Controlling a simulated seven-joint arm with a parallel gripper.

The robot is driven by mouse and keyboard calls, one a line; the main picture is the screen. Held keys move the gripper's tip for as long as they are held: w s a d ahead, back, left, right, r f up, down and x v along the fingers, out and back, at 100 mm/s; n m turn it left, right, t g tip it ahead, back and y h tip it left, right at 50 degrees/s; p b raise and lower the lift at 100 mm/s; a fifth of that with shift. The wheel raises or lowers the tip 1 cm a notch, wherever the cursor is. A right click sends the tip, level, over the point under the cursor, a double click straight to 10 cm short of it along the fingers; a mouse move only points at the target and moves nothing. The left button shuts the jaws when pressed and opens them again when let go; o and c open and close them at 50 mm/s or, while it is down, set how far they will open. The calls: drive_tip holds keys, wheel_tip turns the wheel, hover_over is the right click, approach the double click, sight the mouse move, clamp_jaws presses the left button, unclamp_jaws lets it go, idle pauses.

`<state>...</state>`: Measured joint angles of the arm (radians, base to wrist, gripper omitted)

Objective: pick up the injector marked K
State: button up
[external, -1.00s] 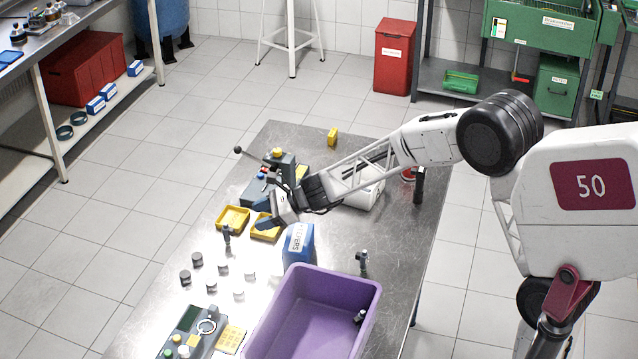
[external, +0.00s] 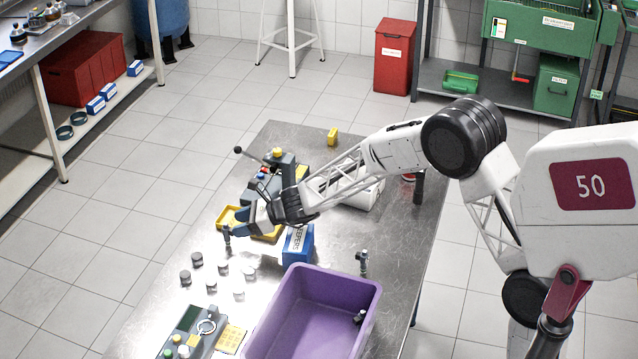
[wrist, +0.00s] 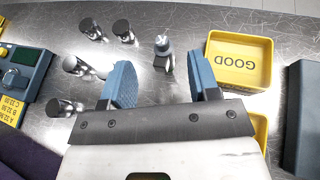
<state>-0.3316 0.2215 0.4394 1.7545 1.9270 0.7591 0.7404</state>
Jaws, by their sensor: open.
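A second injector (external: 363,259) stands right of the purple bin's far corner. Another dark, injector-like part (external: 359,317) is inside the bin. No letter K is legible on any of them.
The purple bin (external: 275,294) stands at the front, with a blue box (external: 302,247) behind it. A yellow tray marked GOOD (wrist: 212,70) is right of the injector in the wrist view. Several short cylinders (external: 197,259) and a control panel (external: 186,319) are nearby.

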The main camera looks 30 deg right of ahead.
sight(228, 226)
drive_tip(key=shift+w+a+f, duration=0.25)
drive_tip(key=shift+w+a, duration=0.05)
drive_tip(key=shift+a, duration=0.3)
drive_tip(key=shift+a, duration=0.1)
drive_tip(key=shift+x, duration=2.55)
drive_tip(key=shift+w, duration=0.15)
drive_tip(key=c, duration=1)
drive_tip(key=shift+c, duration=0.2)
drive_tip(key=shift+r, duration=0.2)
